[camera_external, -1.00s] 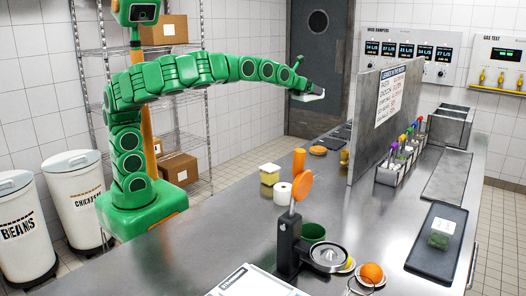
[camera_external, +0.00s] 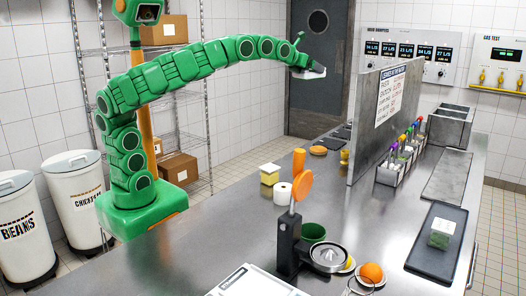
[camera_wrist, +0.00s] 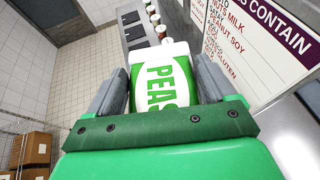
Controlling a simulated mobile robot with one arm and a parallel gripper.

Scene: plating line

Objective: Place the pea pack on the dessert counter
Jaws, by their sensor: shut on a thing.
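The pea pack (camera_wrist: 160,75) is a white and green carton with "PEAS" in large letters, seen in the wrist view. My gripper (camera_wrist: 158,88) is shut on it, with a grey finger on each side. In the external view my gripper (camera_external: 312,71) is in the air above the far-left side of the steel counter (camera_external: 235,215). The pack is too small there to tell apart clearly. No label in view marks which surface is the dessert counter.
An upright panel with an allergen sign (camera_external: 389,95) divides the counter, right of my gripper.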

